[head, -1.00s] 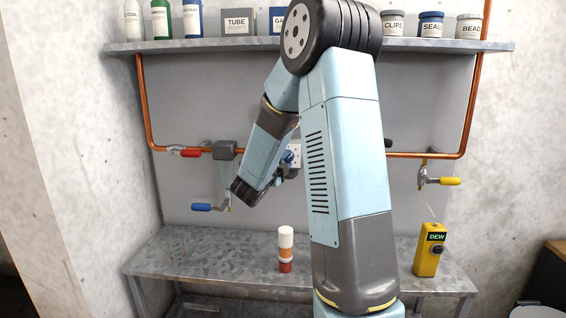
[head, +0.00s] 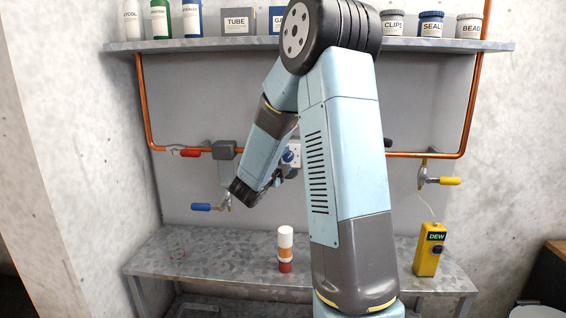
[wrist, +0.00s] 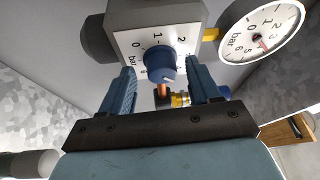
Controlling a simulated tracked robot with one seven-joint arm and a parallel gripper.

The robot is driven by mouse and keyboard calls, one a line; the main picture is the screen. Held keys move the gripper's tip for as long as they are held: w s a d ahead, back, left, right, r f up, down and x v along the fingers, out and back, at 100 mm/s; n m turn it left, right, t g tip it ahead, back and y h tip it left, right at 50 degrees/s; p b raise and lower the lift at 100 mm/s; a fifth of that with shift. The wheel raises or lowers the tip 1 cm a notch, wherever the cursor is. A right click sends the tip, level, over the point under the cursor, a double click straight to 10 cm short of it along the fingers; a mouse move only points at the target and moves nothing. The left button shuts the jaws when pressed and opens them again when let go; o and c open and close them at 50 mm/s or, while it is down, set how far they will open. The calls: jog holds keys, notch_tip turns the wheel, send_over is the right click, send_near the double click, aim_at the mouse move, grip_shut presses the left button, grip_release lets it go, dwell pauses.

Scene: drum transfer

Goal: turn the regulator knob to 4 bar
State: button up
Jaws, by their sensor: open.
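The blue regulator knob (wrist: 160,62) sits on a white dial plate (wrist: 135,40) with numbers and "bar" in the wrist view. Its exact setting is hard to read. It also shows in the head view (head: 290,155), partly behind my arm. My gripper (wrist: 159,68) is open, with one blue finger to each side of the knob and visible gaps between. Nothing is held. A round pressure gauge (wrist: 264,30) with a red needle is at the upper right of the wrist view; its reading is unclear.
Copper pipe (head: 420,155) runs along the wall, with red (head: 191,153), blue (head: 202,207) and yellow (head: 450,181) valve handles. A shelf (head: 180,46) holds containers above.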

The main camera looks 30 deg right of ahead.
jog(key=v, duration=1.3)
jog(key=shift+a, duration=0.25)
jog(key=shift+f, duration=0.1)
